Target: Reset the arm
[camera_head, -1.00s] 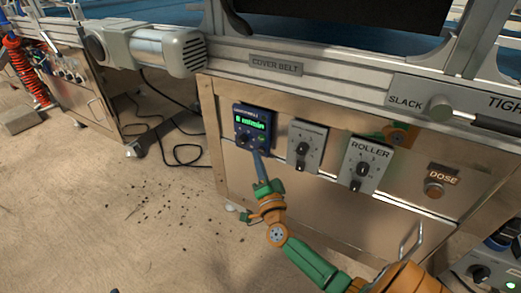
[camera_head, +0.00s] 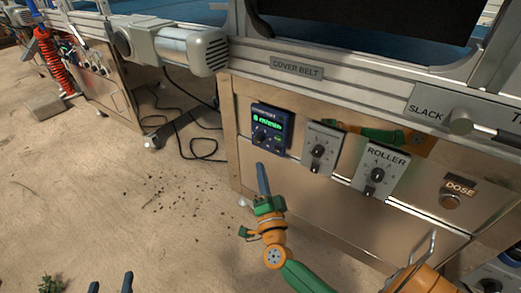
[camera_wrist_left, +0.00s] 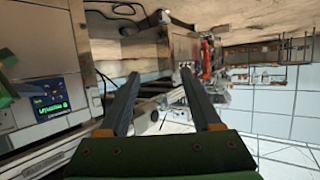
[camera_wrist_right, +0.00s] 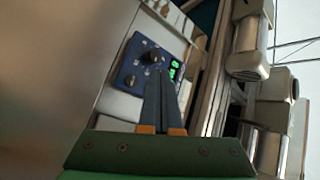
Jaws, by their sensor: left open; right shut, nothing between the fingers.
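My right gripper (camera_head: 263,180) is in front of the cabinet in the head view, fingers pressed together and empty. Its tip is just below the blue control box (camera_head: 269,130), which has a green lit display and a dark knob, and looks apart from it. In the right wrist view the shut fingers (camera_wrist_right: 163,85) overlap the lower part of that box (camera_wrist_right: 148,58). My left gripper (camera_head: 111,284) shows only its fingertips at the bottom edge of the head view. In the left wrist view its fingers (camera_wrist_left: 159,88) are wide apart with nothing between them.
Two grey dial boxes sit right of the blue box, the second labelled ROLLER (camera_head: 381,170). A DOSE button (camera_head: 449,201) and a slack lever knob (camera_head: 459,121) are further right. A metal handle (camera_head: 423,248) sticks out below. A plant (camera_head: 51,284) is on the open floor at left.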

